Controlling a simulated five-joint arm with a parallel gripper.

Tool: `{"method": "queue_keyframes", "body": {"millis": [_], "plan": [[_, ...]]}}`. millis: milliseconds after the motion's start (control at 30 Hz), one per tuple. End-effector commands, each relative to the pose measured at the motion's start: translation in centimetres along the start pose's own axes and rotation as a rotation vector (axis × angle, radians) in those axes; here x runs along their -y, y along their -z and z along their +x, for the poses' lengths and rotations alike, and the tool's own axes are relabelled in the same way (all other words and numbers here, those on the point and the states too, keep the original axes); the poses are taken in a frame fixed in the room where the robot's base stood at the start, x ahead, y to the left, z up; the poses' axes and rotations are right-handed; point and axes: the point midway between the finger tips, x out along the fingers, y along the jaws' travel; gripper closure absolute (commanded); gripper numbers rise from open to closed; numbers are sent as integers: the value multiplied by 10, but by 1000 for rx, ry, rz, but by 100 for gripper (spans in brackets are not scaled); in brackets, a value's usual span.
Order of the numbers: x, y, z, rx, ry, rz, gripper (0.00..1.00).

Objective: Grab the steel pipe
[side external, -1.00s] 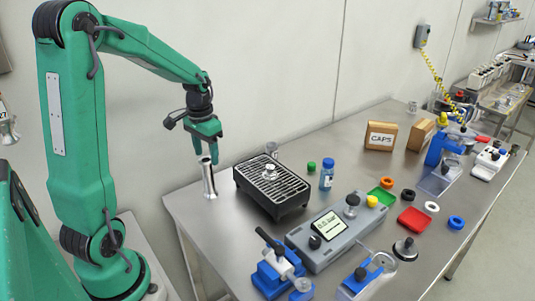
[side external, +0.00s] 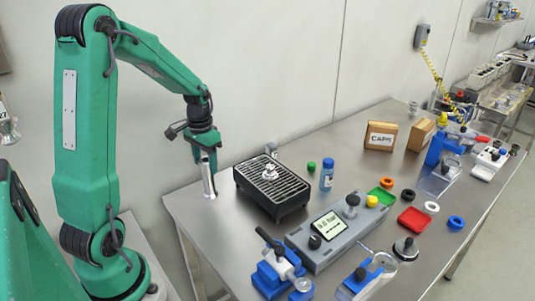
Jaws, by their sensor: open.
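The steel pipe (side external: 209,182) is a short, shiny upright tube. It stands near the left corner of the metal table, left of a black grill-topped box. My gripper (side external: 205,158) points down at the pipe's upper end, with its green fingers around or just in front of the top. The jaws are open. The fingers hide part of the pipe's upper end, and I cannot tell whether they touch it.
The black grill-topped box (side external: 272,193) stands close to the right of the pipe. The table (side external: 190,205) is bare around the pipe's base.

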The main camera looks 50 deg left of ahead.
Motion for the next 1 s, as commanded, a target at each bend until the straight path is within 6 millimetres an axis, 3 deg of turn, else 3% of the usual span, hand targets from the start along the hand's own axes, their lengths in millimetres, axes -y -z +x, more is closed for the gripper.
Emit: {"method": "queue_keyframes", "body": {"millis": [533,1000], "plan": [[-1,3,48,2,-1,0,45],[-1,3,51,0,0,0,45]]}}
